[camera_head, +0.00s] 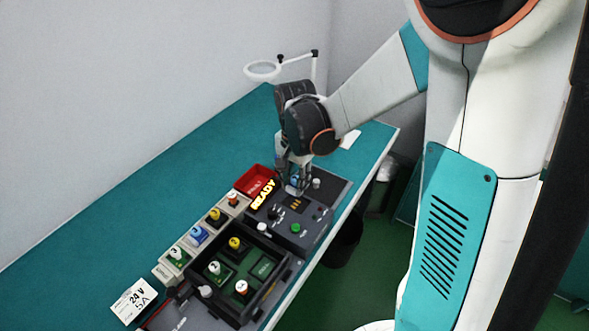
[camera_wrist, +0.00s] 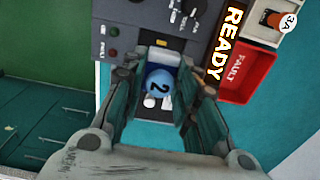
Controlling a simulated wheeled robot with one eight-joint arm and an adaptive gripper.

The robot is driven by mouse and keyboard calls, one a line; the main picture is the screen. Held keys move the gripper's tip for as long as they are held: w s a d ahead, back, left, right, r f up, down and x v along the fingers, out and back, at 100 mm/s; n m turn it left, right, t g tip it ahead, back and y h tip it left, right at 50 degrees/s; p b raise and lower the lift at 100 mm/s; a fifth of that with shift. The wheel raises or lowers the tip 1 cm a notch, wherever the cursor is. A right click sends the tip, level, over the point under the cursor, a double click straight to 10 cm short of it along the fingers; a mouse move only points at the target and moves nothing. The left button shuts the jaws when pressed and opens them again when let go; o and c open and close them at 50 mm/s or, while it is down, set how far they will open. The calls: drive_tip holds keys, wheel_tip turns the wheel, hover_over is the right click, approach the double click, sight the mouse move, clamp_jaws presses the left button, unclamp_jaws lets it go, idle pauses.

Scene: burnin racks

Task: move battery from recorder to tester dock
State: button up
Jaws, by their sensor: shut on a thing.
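My gripper (camera_head: 294,186) points down over the far end of a dark control panel (camera_head: 318,216). It is shut on a blue round-topped piece marked 2 (camera_wrist: 157,80), seen between the fingers in the wrist view. The piece's blue also shows at the fingertips in the head view (camera_head: 295,181). The fingers hide its lower part, so I cannot tell whether it is seated or just above the panel. No label names the recorder or the tester dock. A lit yellow READY sign (camera_head: 263,194) stands beside the panel.
A red FAULT bin (camera_head: 250,178) lies left of my gripper. A row of holders with coloured, marked knobs (camera_head: 198,235) runs along the left. A dark tray (camera_head: 226,297) with several knobbed pieces stands nearer. A magnifier lamp (camera_head: 262,70) is behind. The teal bench is clear at far left.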

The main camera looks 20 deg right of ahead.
drive_tip(key=shift+w+d+f, duration=0.15)
drive_tip(key=shift+f, duration=0.1)
drive_tip(key=shift+f+b, duration=2.1)
drive_tip(key=shift+f, duration=0.6)
drive_tip(key=shift+f+b, duration=0.45)
drive_tip(key=shift+b, duration=0.25)
idle(0.5)
drive_tip(key=o, duration=1.2)
drive_tip(key=shift+r, duration=0.1)
drive_tip(key=shift+r+p, duration=1.8)
drive_tip(key=shift+r, duration=0.65)
